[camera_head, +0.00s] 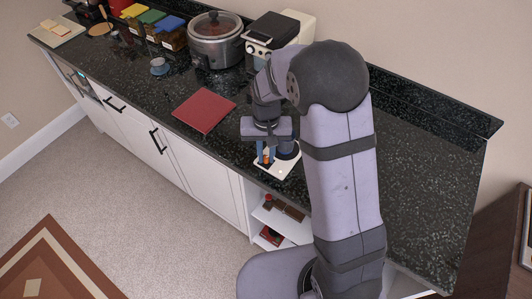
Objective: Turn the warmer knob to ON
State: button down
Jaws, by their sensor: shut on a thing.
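The warmer (287,167) is a small white unit with a dark round plate, near the front edge of the dark counter. My gripper (265,156) points down over the warmer's left part. Its blue fingers are shut on the small orange knob (267,160), which shows only partly between them. My arm and gripper hide the back of the warmer. The knob's pointer and any ON marking are too small or hidden to read.
A red board (204,109) lies left of the warmer. Behind are a coffee machine (272,34) and a glass-lidded cooker (215,40). Colored-lid bins (160,28) stand at the back left. An open shelf (279,222) is below. The counter right of my arm is bare.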

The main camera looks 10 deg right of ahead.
aim_at(266, 157)
jog(key=shift+r+m, duration=0.1)
jog(key=shift+m, duration=0.8)
jog(key=c, duration=1.7)
grip_release()
jog(key=shift+r+b, duration=0.95)
jog(key=shift+r, duration=2.7)
